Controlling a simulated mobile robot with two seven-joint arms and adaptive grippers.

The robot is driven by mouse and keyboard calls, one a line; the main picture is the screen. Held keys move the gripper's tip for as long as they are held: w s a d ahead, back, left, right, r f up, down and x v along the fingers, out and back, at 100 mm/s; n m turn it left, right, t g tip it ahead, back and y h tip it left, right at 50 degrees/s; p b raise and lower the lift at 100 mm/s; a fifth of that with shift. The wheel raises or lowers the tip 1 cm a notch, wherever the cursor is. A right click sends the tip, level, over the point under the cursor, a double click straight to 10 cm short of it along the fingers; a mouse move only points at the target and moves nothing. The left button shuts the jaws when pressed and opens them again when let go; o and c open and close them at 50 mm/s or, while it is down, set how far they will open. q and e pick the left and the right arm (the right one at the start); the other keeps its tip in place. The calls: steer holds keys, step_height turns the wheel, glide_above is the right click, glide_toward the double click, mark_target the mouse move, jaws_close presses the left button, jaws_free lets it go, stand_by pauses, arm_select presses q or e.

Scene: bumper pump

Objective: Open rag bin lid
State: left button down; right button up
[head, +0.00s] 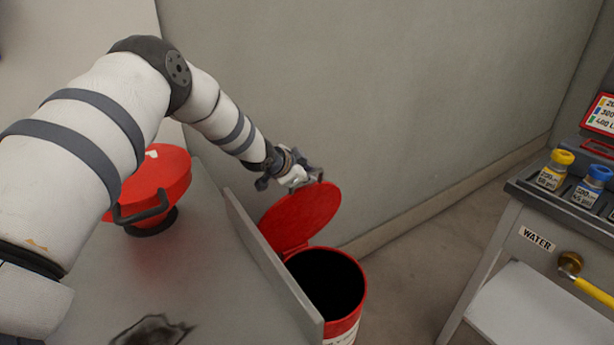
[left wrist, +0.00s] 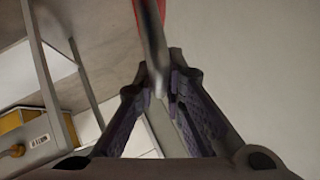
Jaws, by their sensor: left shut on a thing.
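The rag bin (head: 345,325) is a red cylinder with a dark, open mouth, standing on the floor beyond the grey table's edge. Its red round lid (head: 303,217) is raised and tilted up at the bin's back left side, uncovering the mouth. My left gripper (head: 316,178) is at the lid's upper edge. In the left wrist view, the fingers (left wrist: 164,95) are shut on a grey metal piece, the lid handle (left wrist: 153,55), with a strip of red lid above it. My right gripper is in neither view.
A grey table (head: 215,285) with a raised edge panel (head: 270,262) stands left of the bin. A red item with a black handle (head: 155,188) sits on it. At right is a cart (head: 560,215) with yellow- and blue-capped bottles. Bare floor lies between.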

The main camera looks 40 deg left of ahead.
arm_select(q)
steer(key=shift+d+r, duration=0.1)
steer(key=shift+r, duration=0.05)
steer(key=c, duration=1.7)
jaws_free()
steer(key=shift+o, duration=0.2)
steer(key=v, duration=1.2)
steer(key=shift+c, duration=0.5)
